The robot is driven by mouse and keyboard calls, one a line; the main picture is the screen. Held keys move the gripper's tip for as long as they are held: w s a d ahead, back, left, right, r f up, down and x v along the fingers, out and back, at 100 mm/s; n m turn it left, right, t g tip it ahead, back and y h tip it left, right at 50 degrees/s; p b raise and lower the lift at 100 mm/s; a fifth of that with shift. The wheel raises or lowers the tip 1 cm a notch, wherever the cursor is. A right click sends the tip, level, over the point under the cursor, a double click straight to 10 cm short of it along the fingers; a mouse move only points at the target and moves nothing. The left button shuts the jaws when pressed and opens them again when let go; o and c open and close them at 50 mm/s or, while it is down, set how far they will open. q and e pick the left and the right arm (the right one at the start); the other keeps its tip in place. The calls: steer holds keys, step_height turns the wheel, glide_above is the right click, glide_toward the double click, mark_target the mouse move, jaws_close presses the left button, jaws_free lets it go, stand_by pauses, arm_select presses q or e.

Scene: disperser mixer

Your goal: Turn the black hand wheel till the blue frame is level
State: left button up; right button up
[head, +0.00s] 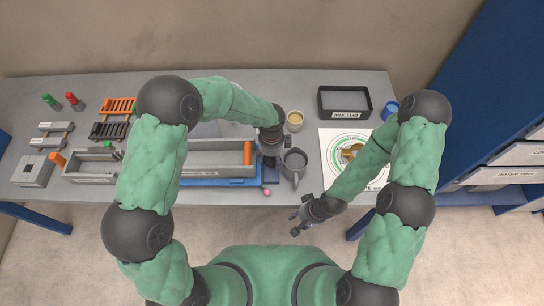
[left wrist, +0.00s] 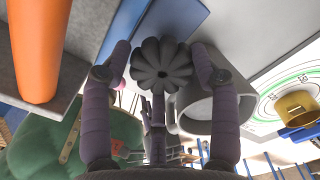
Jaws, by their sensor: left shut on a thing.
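The black hand wheel (left wrist: 161,64), with a lobed rim, sits between the two fingers of my left gripper (left wrist: 162,62) in the left wrist view. The gripper is shut on it. In the head view my left gripper (head: 271,158) hangs at the right end of the blue frame (head: 222,182) and hides the wheel. The blue frame lies along the table's front edge under a long grey trough; a blue part (left wrist: 178,22) shows beyond the wheel. I cannot tell how level the frame is. My right gripper (head: 293,222) is open and empty, in front of the table.
A grey mug (head: 295,165) stands close right of my left gripper, with a small cup (head: 294,120) behind it. An orange cylinder (head: 247,152) stands at the trough. A black tub (head: 344,115) and a white sheet (head: 330,165) are further right. A pink ball (head: 267,192) is near the front edge.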

arm_select(q)
steer(key=shift+w+a+r+n, duration=0.15)
steer(key=shift+w+n, duration=0.15)
steer(key=shift+n, duration=0.2)
steer(key=n+b, duration=0.1)
steer(key=n, duration=0.1)
steer(key=shift+n, duration=0.3)
steer(key=shift+r+n+b, duration=0.1)
steer(key=shift+n+b, duration=0.55)
steer(key=shift+n, duration=0.55)
steer(key=o, duration=1.1)
steer(key=shift+a, duration=0.15)
steer(key=shift+s+a, duration=0.1)
steer(key=shift+a, duration=0.05)
steer(key=shift+s, duration=0.1)
steer(key=shift+d+f, duration=0.2)
